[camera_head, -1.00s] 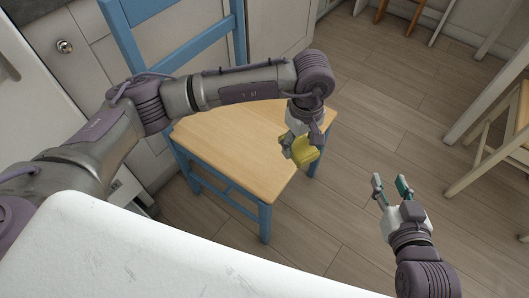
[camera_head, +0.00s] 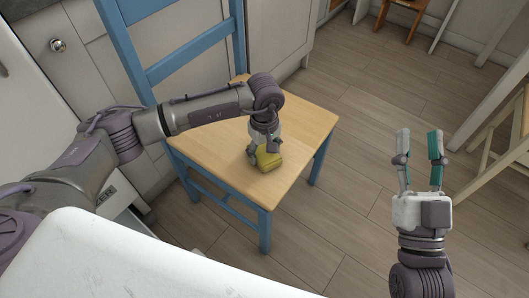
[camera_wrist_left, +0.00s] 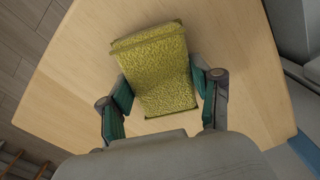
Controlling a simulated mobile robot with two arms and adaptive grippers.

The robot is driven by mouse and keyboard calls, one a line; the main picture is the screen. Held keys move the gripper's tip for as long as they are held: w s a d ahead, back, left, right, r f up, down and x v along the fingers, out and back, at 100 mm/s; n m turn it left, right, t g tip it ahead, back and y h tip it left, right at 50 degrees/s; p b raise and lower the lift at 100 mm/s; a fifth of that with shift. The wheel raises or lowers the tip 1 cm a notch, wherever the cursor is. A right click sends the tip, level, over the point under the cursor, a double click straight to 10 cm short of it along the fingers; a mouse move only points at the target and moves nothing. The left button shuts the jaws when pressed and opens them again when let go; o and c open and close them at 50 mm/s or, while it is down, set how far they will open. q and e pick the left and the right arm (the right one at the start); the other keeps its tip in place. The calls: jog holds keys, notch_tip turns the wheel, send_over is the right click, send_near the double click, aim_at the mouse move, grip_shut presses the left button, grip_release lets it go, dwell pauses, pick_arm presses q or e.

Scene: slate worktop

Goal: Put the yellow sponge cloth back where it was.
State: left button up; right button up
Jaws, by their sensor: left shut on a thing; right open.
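The yellow sponge cloth (camera_head: 268,160) is in my left gripper (camera_head: 264,158), over the wooden seat of a blue chair (camera_head: 230,140). In the left wrist view the cloth (camera_wrist_left: 160,75) looks folded and textured, with the teal-padded fingers of the left gripper (camera_wrist_left: 160,100) on either side of it. The pale seat (camera_wrist_left: 240,60) fills the view behind it. I cannot tell whether the cloth touches the seat. My right gripper (camera_head: 420,160) is open and empty, fingers pointing up the picture, over the floor right of the chair.
A white surface (camera_head: 130,260) lies in the near left. The chair's blue backrest (camera_head: 185,65) rises behind my left arm. Cabinets (camera_head: 275,40) stand behind. Another wooden chair (camera_head: 500,150) is at the right edge. The wooden floor (camera_head: 345,220) between is clear.

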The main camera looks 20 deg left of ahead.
jog(key=shift+s+r, duration=0.1)
jog(key=shift+r, duration=0.05)
pick_arm(q)
jog(key=shift+f, duration=0.15)
jog(key=o, duration=1)
pick_arm(e)
jog(key=shift+s+r+t, duration=0.15)
jog(key=shift+r+t, duration=0.15)
